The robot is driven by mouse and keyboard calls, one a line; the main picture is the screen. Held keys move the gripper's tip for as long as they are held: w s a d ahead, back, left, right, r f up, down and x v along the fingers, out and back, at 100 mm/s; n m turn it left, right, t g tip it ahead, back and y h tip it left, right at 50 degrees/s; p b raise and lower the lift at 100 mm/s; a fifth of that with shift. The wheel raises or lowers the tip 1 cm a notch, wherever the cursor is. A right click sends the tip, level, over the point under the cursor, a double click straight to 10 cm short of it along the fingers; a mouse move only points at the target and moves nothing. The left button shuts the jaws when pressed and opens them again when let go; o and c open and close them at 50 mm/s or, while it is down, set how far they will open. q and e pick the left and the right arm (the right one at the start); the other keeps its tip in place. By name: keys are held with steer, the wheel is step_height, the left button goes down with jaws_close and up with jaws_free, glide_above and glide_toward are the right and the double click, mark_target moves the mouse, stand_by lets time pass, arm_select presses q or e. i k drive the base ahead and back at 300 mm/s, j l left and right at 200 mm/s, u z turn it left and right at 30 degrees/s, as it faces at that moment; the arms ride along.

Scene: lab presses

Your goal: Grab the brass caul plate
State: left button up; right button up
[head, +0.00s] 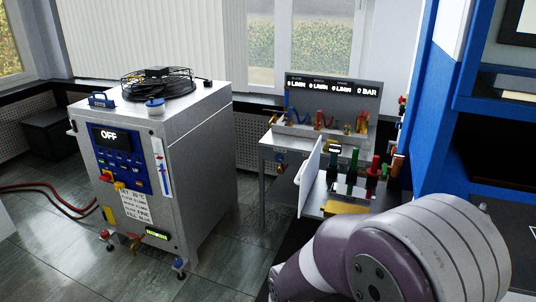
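I cannot pick out the brass caul plate for certain. A small flat brass-coloured piece (346,208) shows at the front of the low bench, near the upright pale panel; it is too small to tell what it is. A large grey and purple link of one of my arms fills the lower right and hides what lies behind it. Neither of my grippers shows in the head view.
A red hose (45,195) lies on the floor. A gauge panel (333,98) stands on the back bench. A blue frame (425,100) rises at right.

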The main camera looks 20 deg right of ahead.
mark_target(332, 208)
steer(key=i+j+z, duration=0.1)
steer(key=i+z, duration=0.3)
steer(key=i+j+z, duration=0.25)
steer(key=i+z, duration=0.15)
steer(key=i, duration=0.2)
steer(key=i+j+z, duration=0.8)
steer(key=j, duration=0.15)
steer(key=i+j+z, duration=0.3)
steer(key=j+z, duration=0.15)
steer(key=j, duration=0.15)
